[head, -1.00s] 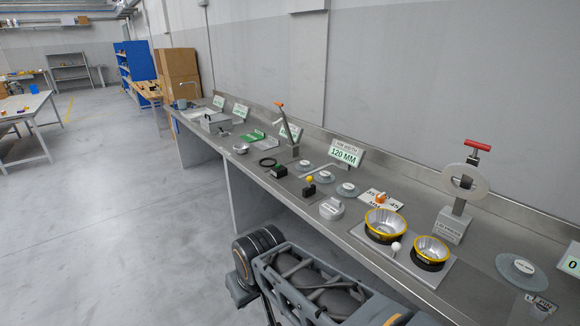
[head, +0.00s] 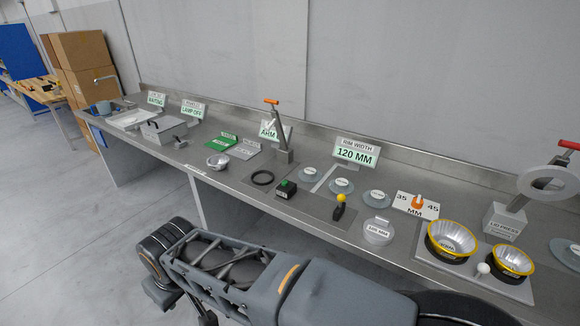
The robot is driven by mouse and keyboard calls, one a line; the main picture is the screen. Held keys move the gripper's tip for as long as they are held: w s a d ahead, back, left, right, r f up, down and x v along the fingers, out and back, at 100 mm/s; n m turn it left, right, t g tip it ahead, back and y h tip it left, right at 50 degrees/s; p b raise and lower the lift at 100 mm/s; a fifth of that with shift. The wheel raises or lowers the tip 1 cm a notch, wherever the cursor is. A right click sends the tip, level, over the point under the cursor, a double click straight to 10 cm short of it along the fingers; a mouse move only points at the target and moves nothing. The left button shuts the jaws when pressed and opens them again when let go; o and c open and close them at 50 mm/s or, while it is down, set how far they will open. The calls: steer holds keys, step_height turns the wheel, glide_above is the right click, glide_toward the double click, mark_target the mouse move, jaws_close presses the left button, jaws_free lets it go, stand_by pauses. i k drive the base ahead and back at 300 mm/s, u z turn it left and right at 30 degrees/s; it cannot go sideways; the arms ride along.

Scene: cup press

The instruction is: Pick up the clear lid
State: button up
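Several thin, round, translucent discs that look like lids lie on the steel counter. One disc (head: 310,174) is left of the rim width sign, a second disc (head: 341,186) is below the sign, and a third disc (head: 376,198) is to its right. A fourth disc (head: 562,252) is at the right edge. A thicker clear round piece with a label (head: 378,231) sits near the counter's front edge. I cannot tell for sure which is the clear lid. My arm crosses the bottom of the view, but my gripper is not visible.
Two yellow-rimmed bowls (head: 451,239) stand right of the clear pieces, with a lid press (head: 510,215) behind. Open floor (head: 70,230) lies at front left.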

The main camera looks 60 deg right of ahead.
mark_target(307, 175)
steer(key=z, duration=0.4)
steer(key=i, duration=1)
steer(key=z, duration=1.6)
steer(key=i, duration=0.7)
steer(key=z, duration=0.65)
